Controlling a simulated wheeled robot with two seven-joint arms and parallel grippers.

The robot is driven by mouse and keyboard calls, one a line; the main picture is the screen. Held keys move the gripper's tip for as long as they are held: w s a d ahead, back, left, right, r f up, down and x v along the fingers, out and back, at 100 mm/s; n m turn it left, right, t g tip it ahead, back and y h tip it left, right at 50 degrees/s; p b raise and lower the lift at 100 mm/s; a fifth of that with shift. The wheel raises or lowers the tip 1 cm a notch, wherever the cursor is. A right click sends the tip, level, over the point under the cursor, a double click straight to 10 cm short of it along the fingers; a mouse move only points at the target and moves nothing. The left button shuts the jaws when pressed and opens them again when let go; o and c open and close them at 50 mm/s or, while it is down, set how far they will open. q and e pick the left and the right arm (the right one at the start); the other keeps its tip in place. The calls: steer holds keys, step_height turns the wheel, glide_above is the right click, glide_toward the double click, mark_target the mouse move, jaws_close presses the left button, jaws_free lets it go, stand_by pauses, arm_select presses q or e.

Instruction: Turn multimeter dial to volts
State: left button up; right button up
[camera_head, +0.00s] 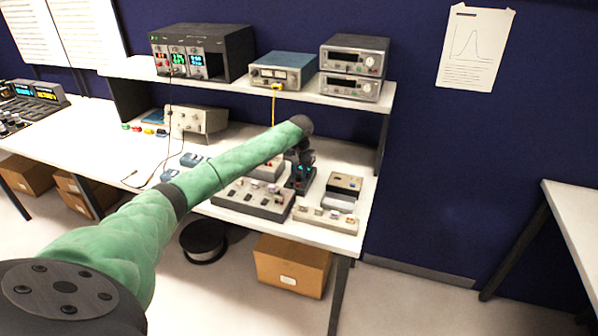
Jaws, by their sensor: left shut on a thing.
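My left arm (215,170) comes in from the lower left and reaches over the bench. My left gripper (299,187), dark with small cyan lights, points down among the small instruments at the bench's front right. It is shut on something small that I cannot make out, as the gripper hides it. I cannot tell which instrument is the multimeter, and no dial marking can be read. My right gripper is not in view.
A grey knobbed box (252,200) and a pale knobbed panel (326,217) lie close to the gripper on the white bench (150,150). The shelf (350,100) above holds several instruments. A cardboard box (292,266) is under the bench. Cables hang at left.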

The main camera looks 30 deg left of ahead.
mark_target(299, 175)
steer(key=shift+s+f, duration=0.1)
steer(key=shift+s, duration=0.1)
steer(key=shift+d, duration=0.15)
arm_select(q)
steer(key=o, duration=1)
steer(key=shift+r+b, duration=0.3)
steer(key=shift+r, duration=0.25)
step_height(299, 175, up, 5)
steer(key=shift+r+b, duration=0.2)
steer(key=shift+b, duration=0.85)
steer(key=shift+r, duration=0.7)
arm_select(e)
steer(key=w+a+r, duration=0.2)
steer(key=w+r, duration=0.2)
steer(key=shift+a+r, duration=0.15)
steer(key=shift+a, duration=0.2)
